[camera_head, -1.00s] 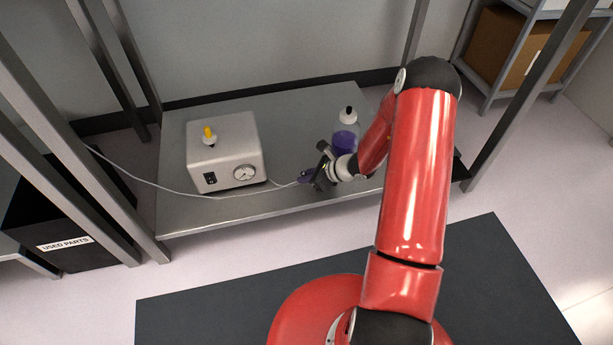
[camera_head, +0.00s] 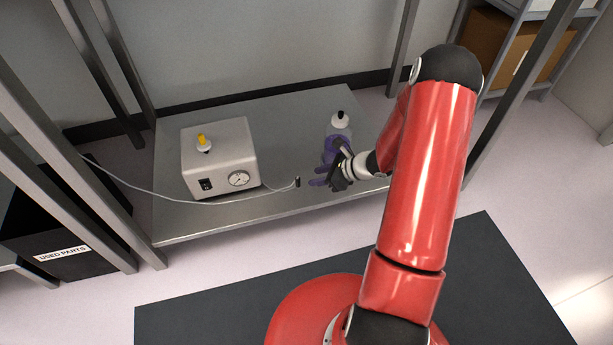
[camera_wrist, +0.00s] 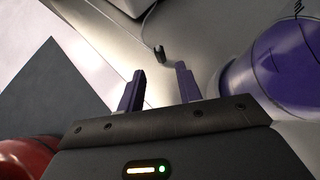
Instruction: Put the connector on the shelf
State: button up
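The connector (camera_head: 298,182) is a small black piece at the end of a thin pale cable (camera_head: 225,200). It stands on the grey metal shelf (camera_head: 225,225) near its front edge, to the right of the white box. In the wrist view the connector (camera_wrist: 159,52) shows past the fingertips, apart from them. My gripper (camera_head: 320,177) is to the right of the connector. Its two purple fingers (camera_wrist: 160,72) are spread with nothing between them.
A bottle of purple liquid (camera_head: 338,122) stands just behind my gripper and shows close on the right in the wrist view (camera_wrist: 280,65). A white box with a gauge (camera_head: 225,155) stands on the shelf's left. A black used parts bin (camera_head: 75,265) is at the far left.

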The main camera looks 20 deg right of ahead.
jog(key=s+a+r+n+g+h, duration=0.1)
jog(key=s+a+r+n, duration=0.15)
jog(key=r+n, duration=0.35)
jog(key=s+a+r+n+g, duration=0.1)
jog(key=s+a+r+n, duration=0.2)
jog(key=r, duration=0.5)
jog(key=s+a+r+n+g+h, duration=0.1)
jog(key=s+r+n+g, duration=0.1)
jog(key=s+r+n, duration=0.4)
jog(key=s+r+n+t+h, duration=0.3)
jog(key=s+r+n+h, duration=0.3)
jog(key=s+r+n, duration=0.4)
jog(key=s+r, duration=0.3)
jog(key=s, duration=0.1)
jog(key=shift+d+r+n, duration=0.3)
